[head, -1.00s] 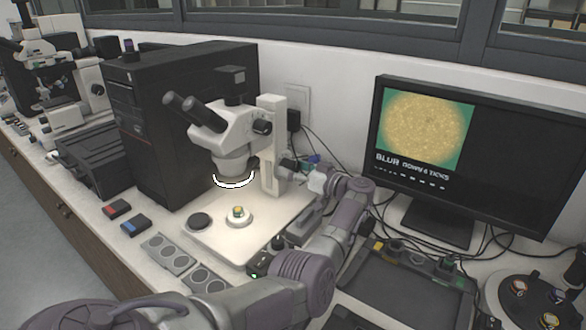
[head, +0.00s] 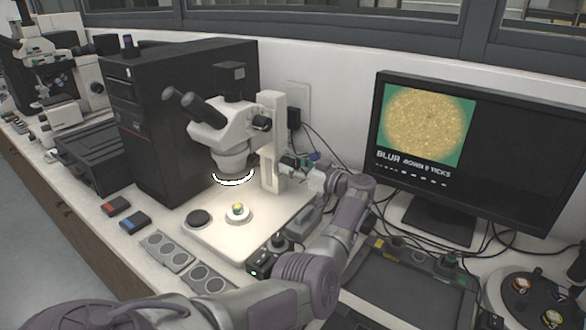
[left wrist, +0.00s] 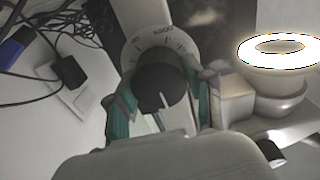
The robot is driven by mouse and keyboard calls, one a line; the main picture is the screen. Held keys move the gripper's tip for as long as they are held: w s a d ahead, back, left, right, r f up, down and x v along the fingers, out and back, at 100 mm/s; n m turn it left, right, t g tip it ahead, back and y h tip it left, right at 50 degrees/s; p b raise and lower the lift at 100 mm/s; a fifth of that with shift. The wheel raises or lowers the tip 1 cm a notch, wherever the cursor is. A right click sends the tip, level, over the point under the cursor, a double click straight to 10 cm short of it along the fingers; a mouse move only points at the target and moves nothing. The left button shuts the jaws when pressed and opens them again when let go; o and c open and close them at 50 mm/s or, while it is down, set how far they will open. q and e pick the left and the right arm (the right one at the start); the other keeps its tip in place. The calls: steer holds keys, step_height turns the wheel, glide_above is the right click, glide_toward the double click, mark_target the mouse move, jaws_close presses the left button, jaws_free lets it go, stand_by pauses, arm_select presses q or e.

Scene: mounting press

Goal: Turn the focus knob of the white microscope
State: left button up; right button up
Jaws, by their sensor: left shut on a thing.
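The white microscope (head: 222,131) stands on its pale base, its ring light glowing, with a small yellow-green sample (head: 238,208) under it. In the left wrist view, the focus knob (left wrist: 160,86) is a black cylinder with a pale pointer line, in front of a marked dial. My left gripper (head: 296,163) reaches the side of the microscope's column. In the left wrist view its teal fingertips (left wrist: 160,103) are on either side of the knob, shut on it. In the head view the gripper largely hides the knob. My right gripper is not in view.
A monitor (head: 513,150) at the right shows a grainy yellow disc and blur text. A black computer case (head: 165,130) stands left of the microscope. A dark tray (head: 405,290) lies in front of the monitor. Loose cables (head: 335,150) run behind the gripper.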

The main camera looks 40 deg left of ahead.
arm_select(q)
steer(key=n+b, duration=0.1)
steer(key=n, duration=0.2)
steer(key=shift+f+b, duration=0.15)
steer(key=shift+b, duration=0.25)
steer(key=shift+n+b, duration=0.55)
steer(key=shift+n, duration=0.25)
steer(key=o, duration=1.2)
steer(key=shift+c, duration=0.2)
steer(key=w+d, duration=0.1)
steer(key=d, duration=1.1)
